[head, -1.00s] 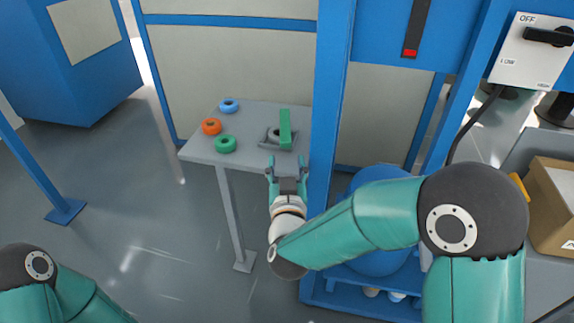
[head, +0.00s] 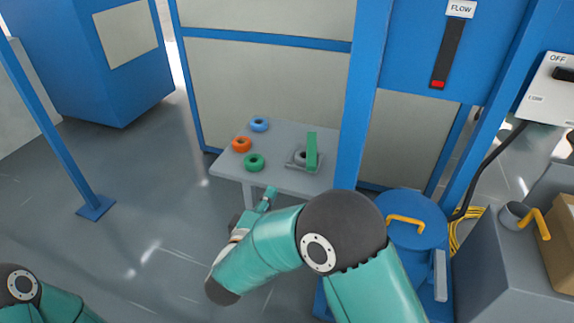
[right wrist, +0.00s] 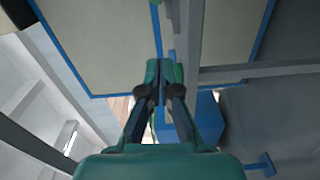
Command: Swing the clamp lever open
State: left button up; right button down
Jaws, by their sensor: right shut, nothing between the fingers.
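The green clamp lever (head: 311,150) stands as an upright bar on the grey clamp base (head: 297,163), at the right side of a small grey table. A dark ring-like part sits in the clamp beside the lever. My right gripper (head: 268,196) is near the table's front edge, to the lower left of the clamp and apart from the lever. In the right wrist view its fingers (right wrist: 165,70) are together with nothing held. The lever cannot be made out in that view. My left gripper is out of view.
A blue post (head: 362,110) rises just right of the table. A blue drum (head: 418,235) stands right of the post. The floor to the left is open.

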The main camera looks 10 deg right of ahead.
aim_at(297, 181)
jog(key=shift+n, duration=0.3)
jog(key=x, duration=0.8)
jog(key=shift+w+d, duration=0.1)
jog(key=shift+w, duration=0.15)
jog(key=d, duration=0.3)
jog(key=shift+d, duration=0.1)
jog(key=shift+s+d, duration=0.25)
jog(key=shift+d, duration=0.25)
